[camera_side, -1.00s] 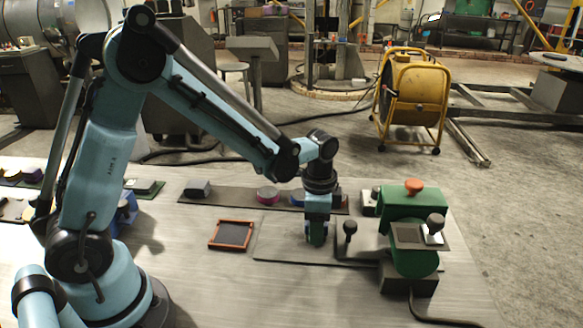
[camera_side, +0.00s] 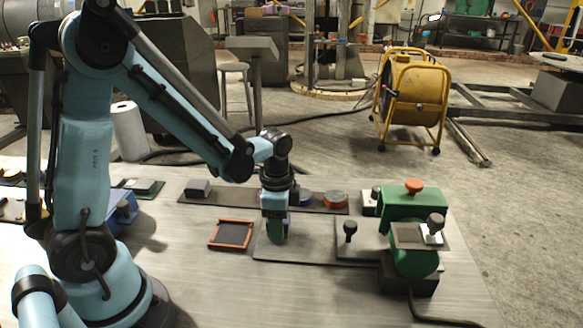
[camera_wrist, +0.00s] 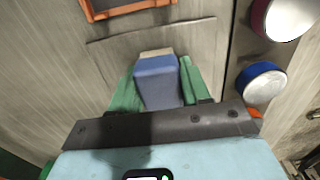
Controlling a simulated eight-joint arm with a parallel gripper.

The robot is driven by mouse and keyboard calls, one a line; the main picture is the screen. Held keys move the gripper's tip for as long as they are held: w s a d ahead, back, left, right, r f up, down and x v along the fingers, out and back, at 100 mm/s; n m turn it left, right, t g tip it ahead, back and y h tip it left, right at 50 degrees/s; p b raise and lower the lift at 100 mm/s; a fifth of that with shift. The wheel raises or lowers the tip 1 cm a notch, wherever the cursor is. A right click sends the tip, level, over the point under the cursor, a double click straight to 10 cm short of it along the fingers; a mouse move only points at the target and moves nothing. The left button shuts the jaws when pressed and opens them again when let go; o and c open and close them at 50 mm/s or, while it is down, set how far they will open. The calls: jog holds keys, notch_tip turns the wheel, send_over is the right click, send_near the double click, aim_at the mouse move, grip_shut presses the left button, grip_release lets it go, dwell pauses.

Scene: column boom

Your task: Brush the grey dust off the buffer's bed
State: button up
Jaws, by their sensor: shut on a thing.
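The buffer (camera_side: 412,203) is a green machine with an orange knob on top, at the right in the side view. A flat grey plate (camera_side: 365,246) with a black knob (camera_side: 350,228) extends from its left side. I cannot make out grey dust on it. My gripper (camera_side: 277,238) points down, left of that plate, over a thin grey sheet on the table. In the wrist view, its green fingers are shut on a blue block with a pale end (camera_wrist: 157,80), which looks like a brush. Whether its tip touches the sheet cannot be told.
An orange-framed dark tray (camera_side: 231,235) lies left of my gripper. Behind, a dark strip (camera_side: 230,197) carries a dark block (camera_side: 197,188), a red round piece (camera_side: 335,199) and others. A blue round piece (camera_wrist: 262,82) shows in the wrist view. The table front is clear.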

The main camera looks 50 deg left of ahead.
jog(key=shift+s+a, duration=0.55)
jog(key=shift+d+r, duration=0.1)
jog(key=shift+r, duration=4.05)
